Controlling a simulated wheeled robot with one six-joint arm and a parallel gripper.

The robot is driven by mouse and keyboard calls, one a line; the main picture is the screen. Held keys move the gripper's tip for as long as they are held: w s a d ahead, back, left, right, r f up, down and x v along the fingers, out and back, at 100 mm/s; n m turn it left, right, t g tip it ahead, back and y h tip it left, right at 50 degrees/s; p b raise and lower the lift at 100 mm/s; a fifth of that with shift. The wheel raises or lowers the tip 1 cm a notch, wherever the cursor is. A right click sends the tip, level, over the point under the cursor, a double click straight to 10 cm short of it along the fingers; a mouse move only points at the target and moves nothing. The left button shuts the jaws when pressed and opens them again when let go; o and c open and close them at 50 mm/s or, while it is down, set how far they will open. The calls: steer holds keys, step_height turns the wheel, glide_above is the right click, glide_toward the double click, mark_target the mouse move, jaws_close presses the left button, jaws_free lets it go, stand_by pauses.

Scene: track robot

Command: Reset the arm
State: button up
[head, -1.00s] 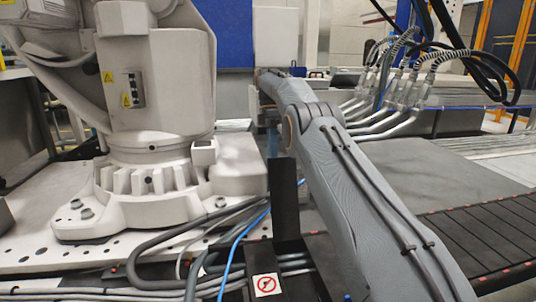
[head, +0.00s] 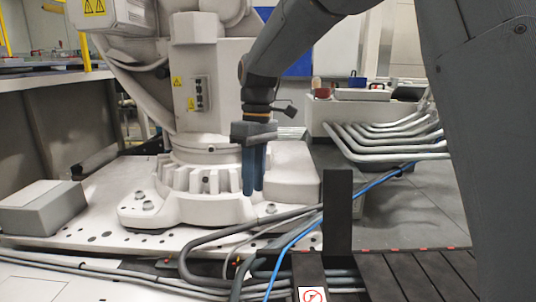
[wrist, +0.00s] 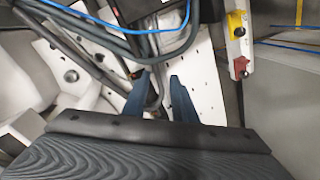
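My gripper (head: 253,192) hangs at the end of my grey arm, pointing down in front of the white base of a large industrial robot in the head view. Its two blue fingers are close together in that view. In the wrist view the two fingers (wrist: 160,82) stand apart with a gap between them, and nothing is held in the gap. Below them are a white plate with holes (wrist: 203,92) and dark cables.
The large white robot (head: 205,110) stands close behind my gripper. A black post (head: 337,215) and a bundle of cables with a blue hose (head: 300,232) are nearby. A grey box (head: 42,207) lies at left. Bent metal pipes (head: 375,140) are at right.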

steer(key=s+d+f+m+t+y, duration=0.1)
steer(key=s+f+m, duration=0.25)
steer(key=s, duration=1.15)
steer(key=s+d+f+m, duration=0.15)
steer(key=s+f, duration=0.35)
steer(key=s, duration=1)
steer(key=d+r+m+p, duration=0.3)
steer(key=d+r+p, duration=0.7)
steer(key=r+p, duration=0.3)
steer(key=d+r+m+h+p, duration=0.1)
steer(key=d+r+m+p, duration=0.2)
steer(key=d+r+p, duration=0.7)
step_height(320, 180, up, 3)
steer(key=p, duration=1)
steer(key=shift+d+h+p, duration=0.15)
steer(key=shift+h+p, duration=0.15)
steer(key=shift+s, duration=0.1)
